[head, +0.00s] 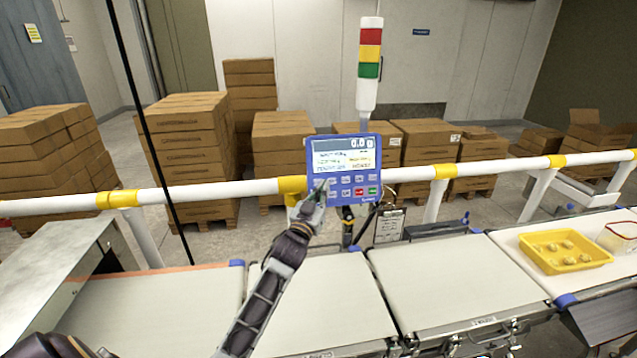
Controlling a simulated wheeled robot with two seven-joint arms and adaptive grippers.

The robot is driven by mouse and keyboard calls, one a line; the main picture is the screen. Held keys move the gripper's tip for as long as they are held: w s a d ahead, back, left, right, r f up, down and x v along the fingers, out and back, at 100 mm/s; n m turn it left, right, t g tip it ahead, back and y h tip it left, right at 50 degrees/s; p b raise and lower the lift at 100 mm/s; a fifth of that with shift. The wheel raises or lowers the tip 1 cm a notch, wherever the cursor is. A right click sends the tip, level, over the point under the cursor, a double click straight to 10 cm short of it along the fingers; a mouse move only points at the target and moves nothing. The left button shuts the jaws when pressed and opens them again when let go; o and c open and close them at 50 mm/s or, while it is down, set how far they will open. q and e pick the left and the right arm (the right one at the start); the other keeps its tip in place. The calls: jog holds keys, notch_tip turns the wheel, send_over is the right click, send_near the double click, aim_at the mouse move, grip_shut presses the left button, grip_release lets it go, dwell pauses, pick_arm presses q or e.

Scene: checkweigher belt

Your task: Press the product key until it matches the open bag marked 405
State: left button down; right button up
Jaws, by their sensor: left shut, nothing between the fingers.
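The blue checkweigher terminal (343,169) stands upright behind the belt, with a lit screen (341,153) above rows of small keys (353,191). The large reading looks like 0.0; the smaller lines are too small to read. My left gripper (321,190) is shut and empty, its fingertips at the left side of the keys. It covers some of the left keys, and I cannot tell whether it touches one. I see no bag marked 405. My right gripper is not in view.
A white rail with yellow joints (222,191) runs behind the conveyor belts (455,280). A yellow tray (563,250) with several pale round items and a clear tub (618,236) stand at the right. A clipboard (389,226) hangs below the terminal. Stacked cartons (187,150) fill the back.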

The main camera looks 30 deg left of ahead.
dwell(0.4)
pick_arm(q)
jog(key=w+a+f+b, duration=0.2)
jog(key=w+a+b, duration=0.1)
jog(key=w+a, duration=0.2)
jog(key=shift+w+f, duration=0.2)
jog(key=shift+w, duration=0.65)
jog(key=shift+w+a+f, duration=0.2)
jog(key=shift+w+a, duration=0.35)
jog(key=shift+w, duration=0.1)
dwell(2.8)
jog(key=shift+s+d, duration=0.1)
jog(key=shift+s+d+r+p, duration=0.25)
jog(key=shift+s+d+p, duration=0.1)
jog(key=shift+s, duration=0.2)
jog(key=shift+d, duration=0.1)
dwell(0.5)
jog(key=shift+s+d+r+p, duration=0.25)
jog(key=shift+s+d+p, duration=0.2)
jog(key=shift+s, duration=0.2)
jog(key=shift+s+d+r+p, duration=0.2)
jog(key=shift+s+d+p, duration=0.25)
jog(key=shift+s, duration=0.2)
jog(key=shift+s+d+r+p, duration=0.25)
jog(key=shift+s+d+p, duration=0.1)
jog(key=shift+s+d, duration=0.25)
